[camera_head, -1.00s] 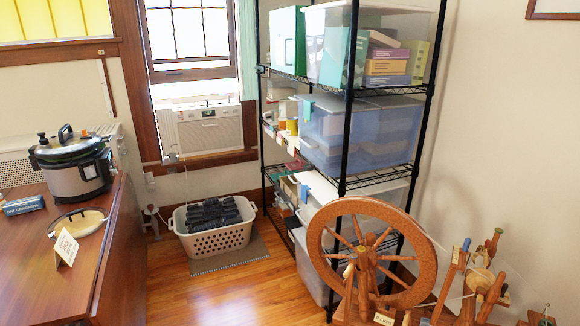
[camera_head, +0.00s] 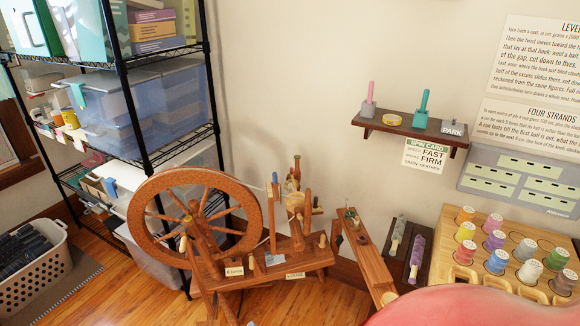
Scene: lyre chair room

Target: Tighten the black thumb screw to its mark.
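The black thumb screw cannot be made out for certain in the head view. A wooden spinning wheel (camera_head: 140,222) stands on the floor, its large spoked wheel at the left of its bench (camera_head: 240,267). Upright posts and spindle parts (camera_head: 297,205) rise from the bench. Small labels, one of them at the front right (camera_head: 295,275), sit on the bench edge. A narrow slanted board (camera_head: 365,260) to its right carries small dark fittings (camera_head: 351,216), too small to identify. Neither of my grippers is in view.
A black wire shelf unit (camera_head: 148,160) stands behind the wheel; a laundry basket (camera_head: 40,275) is at far left. A wall shelf (camera_head: 410,131) and a spool rack (camera_head: 505,270) are at right. A large pink-red surface (camera_head: 480,307) fills the lower right.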

